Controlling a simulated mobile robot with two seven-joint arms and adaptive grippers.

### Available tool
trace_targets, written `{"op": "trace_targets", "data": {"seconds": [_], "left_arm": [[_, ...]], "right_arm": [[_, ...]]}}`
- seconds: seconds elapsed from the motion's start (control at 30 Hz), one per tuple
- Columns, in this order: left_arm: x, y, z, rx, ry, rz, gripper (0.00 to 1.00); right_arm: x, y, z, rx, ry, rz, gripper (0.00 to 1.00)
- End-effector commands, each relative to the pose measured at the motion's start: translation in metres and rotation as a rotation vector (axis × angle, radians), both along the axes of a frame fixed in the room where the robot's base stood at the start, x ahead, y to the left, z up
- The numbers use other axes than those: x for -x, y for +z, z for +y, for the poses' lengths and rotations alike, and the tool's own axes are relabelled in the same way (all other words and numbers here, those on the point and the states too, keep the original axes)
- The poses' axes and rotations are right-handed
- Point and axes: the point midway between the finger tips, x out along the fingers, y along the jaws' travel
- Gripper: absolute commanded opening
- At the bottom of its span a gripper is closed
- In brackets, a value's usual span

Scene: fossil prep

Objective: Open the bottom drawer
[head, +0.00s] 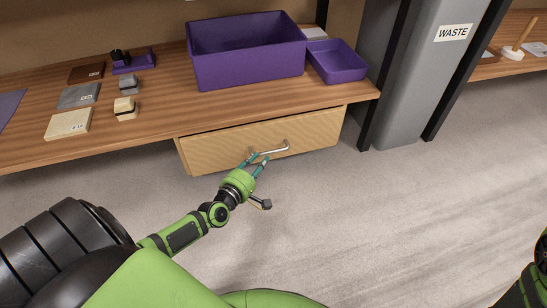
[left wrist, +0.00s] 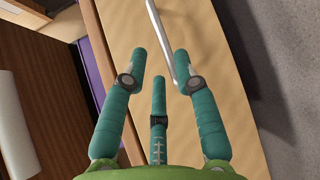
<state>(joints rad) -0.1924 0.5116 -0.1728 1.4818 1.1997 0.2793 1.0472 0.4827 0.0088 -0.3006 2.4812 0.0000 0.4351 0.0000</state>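The drawer (head: 225,145) is a light wooden front under the right part of the workbench, and it looks shut or nearly so. Its silver bar handle (head: 273,151) runs across the middle of the front. My left gripper (head: 257,160) is at the left part of the handle with its teal fingers apart. In the left wrist view the drawer front (left wrist: 215,45) fills the middle. The handle (left wrist: 160,35) ends close to the right finger of my open left gripper (left wrist: 160,75); I cannot tell if they touch. Only part of my right arm shows at the right edge; its gripper is out of view.
On the workbench (head: 160,120) stand a large purple bin (head: 250,72), a smaller purple tray (head: 345,75) and several small blocks and slabs at the left. A grey waste bin (head: 410,90) stands right of the drawer. The floor (head: 370,220) in front is clear.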

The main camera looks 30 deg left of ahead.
Motion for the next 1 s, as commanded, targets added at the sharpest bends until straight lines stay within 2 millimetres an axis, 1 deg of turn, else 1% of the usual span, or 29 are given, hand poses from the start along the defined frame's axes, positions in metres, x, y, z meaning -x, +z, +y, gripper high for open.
{"op": "trace_targets", "data": {"seconds": [0.03, 0.1, 0.2, 0.3, 0.47, 0.7, 0.73, 0.77, 0.8, 1.0], "left_arm": [[-0.009, -0.002, 0.001, 0.001, 0.002, -0.005, 0.3], [-0.02, -0.005, 0.001, 0.001, 0.002, -0.003, 0.3], [-0.035, -0.007, 0.002, 0.0, 0.001, -0.002, 0.3], [-0.047, -0.008, 0.003, 0.0, 0.001, -0.002, 0.3], [-0.056, -0.008, 0.004, -0.002, 0.0, 0.001, 0.3], [-0.056, -0.008, 0.004, -0.003, -0.001, 0.002, 0.3], [-0.056, -0.008, 0.004, -0.003, -0.001, 0.002, 0.22], [-0.056, -0.008, 0.004, -0.003, -0.001, 0.002, 0.1], [-0.056, -0.008, 0.004, -0.003, -0.001, 0.002, 0.0], [-0.056, -0.008, 0.003, -0.004, -0.001, 0.002, 0.0]], "right_arm": [[0.004, -0.001, 0.0, -0.001, 0.0, -0.014, 0.4], [0.008, -0.001, 0.0, 0.0, 0.0, -0.028, 0.4], [0.013, 0.0, 0.001, 0.0, 0.0, -0.046, 0.4], [0.014, -0.003, 0.002, 0.0, 0.002, -0.044, 0.4], [0.014, -0.004, 0.003, 0.0, 0.003, -0.042, 0.4], [0.014, -0.004, 0.003, 0.0, 0.004, -0.041, 0.4], [0.014, -0.004, 0.003, 0.001, 0.004, -0.042, 0.4], [0.014, -0.004, 0.003, 0.001, 0.004, -0.042, 0.4], [0.014, -0.004, 0.003, 0.001, 0.004, -0.042, 0.4], [0.014, -0.003, 0.003, 0.001, 0.004, -0.042, 0.4]]}}
